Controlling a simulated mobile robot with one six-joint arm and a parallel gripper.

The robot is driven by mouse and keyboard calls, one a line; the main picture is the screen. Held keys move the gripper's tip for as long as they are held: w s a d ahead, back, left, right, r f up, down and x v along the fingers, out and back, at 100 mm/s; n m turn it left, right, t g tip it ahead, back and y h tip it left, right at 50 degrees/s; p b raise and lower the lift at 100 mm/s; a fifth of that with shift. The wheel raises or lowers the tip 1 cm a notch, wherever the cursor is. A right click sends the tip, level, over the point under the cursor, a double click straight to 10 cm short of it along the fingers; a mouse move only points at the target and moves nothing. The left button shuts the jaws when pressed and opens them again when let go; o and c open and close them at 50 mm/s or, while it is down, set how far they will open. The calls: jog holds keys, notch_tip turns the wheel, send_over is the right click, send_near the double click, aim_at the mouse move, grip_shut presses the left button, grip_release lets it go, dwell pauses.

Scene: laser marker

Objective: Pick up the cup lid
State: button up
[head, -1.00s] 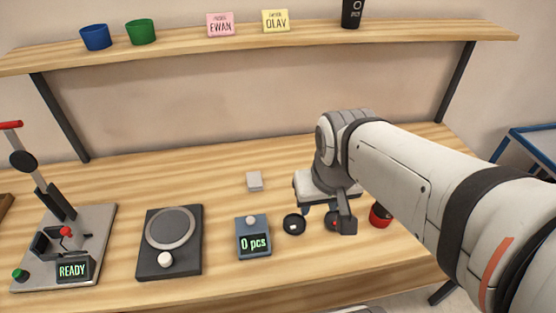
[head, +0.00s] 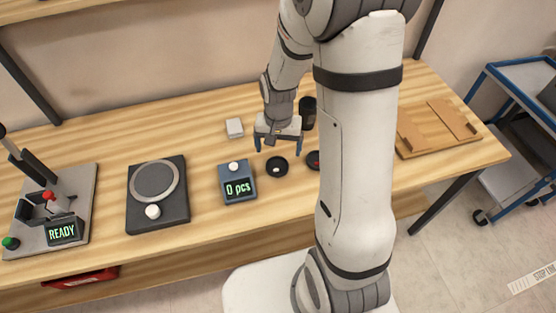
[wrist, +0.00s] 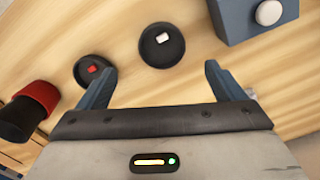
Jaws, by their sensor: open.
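I cannot pick out a separate cup lid with certainty. A dark upright cup (head: 307,113) stands just right of my gripper (head: 278,143) in the head view; its top detail is too small to tell. In the wrist view a black rounded piece (wrist: 15,121) and a red one (wrist: 39,96) touch or overlap at the left edge. My gripper is open and empty, pointing down above the bench. A black round dish (head: 276,166) with a white piece lies in front of it. A second dish (wrist: 88,72) with a red piece lies beside it, partly hidden by my arm in the head view.
A counter box reading 0 pcs (head: 238,184), a scale (head: 157,194) and a lever press (head: 48,217) stand to the left. A light grey block (head: 234,128) lies left of the gripper. A wooden board fixture (head: 438,146) is at right, with a blue cart (head: 496,110) beyond the bench.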

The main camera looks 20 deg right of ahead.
aim_at(277, 167)
jog(key=shift+a+f+p, duration=0.2)
jog(key=shift+f+p, duration=0.2)
jog(key=shift+f, duration=3.5)
jog(key=shift+c, duration=0.2)
jog(key=c, duration=1)
